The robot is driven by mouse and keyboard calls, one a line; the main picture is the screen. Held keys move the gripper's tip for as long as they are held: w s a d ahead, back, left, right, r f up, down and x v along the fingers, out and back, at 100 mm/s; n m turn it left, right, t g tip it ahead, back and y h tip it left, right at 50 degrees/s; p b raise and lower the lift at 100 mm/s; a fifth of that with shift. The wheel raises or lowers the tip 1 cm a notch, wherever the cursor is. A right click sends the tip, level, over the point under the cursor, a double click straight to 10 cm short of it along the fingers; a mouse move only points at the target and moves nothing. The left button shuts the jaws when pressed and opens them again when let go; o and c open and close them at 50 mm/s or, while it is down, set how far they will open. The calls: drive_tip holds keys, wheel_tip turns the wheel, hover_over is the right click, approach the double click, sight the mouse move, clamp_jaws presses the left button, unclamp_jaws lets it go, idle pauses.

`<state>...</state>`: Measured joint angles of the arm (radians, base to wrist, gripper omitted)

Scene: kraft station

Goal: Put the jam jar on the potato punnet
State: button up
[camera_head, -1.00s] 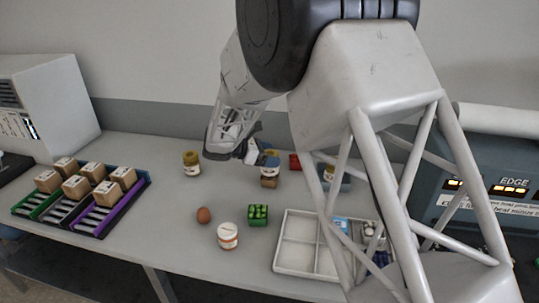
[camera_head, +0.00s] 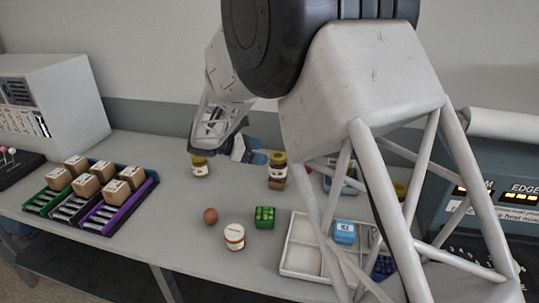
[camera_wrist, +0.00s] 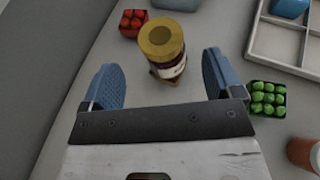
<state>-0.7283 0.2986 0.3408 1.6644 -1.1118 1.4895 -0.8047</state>
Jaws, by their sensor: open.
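The jam jar (camera_head: 277,168), with a gold lid and dark contents, stands upright on the small brown potato punnet (camera_head: 277,184). In the wrist view the jar (camera_wrist: 162,45) is ahead of the fingers, and only a brown edge of the punnet (camera_wrist: 168,80) shows under it. My gripper (camera_head: 252,157) is to the left of the jar in the head view, with blue finger pads. In the wrist view my gripper (camera_wrist: 162,82) is open and empty, its fingers wide apart and clear of the jar.
Another gold-lidded jar (camera_head: 199,168) stands at the left. A divided tray (camera_head: 300,262) is at right; a red punnet (camera_wrist: 133,22) is near the jam jar.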

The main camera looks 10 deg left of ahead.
drive_tip(key=shift+v, duration=2.4)
drive_tip(key=shift+d, duration=0.1)
drive_tip(key=s+d+r+m+g+y, duration=0.2)
drive_tip(key=s+d+r+m, duration=0.15)
drive_tip(key=d, duration=0.65)
drive_tip(key=s+d+r+m+g+y, duration=0.1)
drive_tip(key=s+d+r+m+g, duration=0.3)
drive_tip(key=d, duration=0.6)
drive_tip(key=s+d+r+m+t+y, duration=0.1)
drive_tip(key=s+d+r+m+y, duration=0.3)
drive_tip(key=d, duration=0.6)
drive_tip(key=s+d+f+m+y, duration=0.1)
drive_tip(key=s+d+m, duration=0.3)
drive_tip(key=s, duration=0.5)
drive_tip(key=s+d+f+m+t+y, duration=0.1)
drive_tip(key=s+d+m, duration=0.3)
drive_tip(key=s, duration=0.5)
drive_tip(key=s+d+f+m+y, duration=0.1)
drive_tip(key=s+d+m+y, duration=0.2)
drive_tip(key=s+d, duration=0.4)
drive_tip(key=shift+s+f+m, duration=0.2)
drive_tip(key=shift+s+m, duration=0.35)
drive_tip(key=shift+s, duration=0.4)
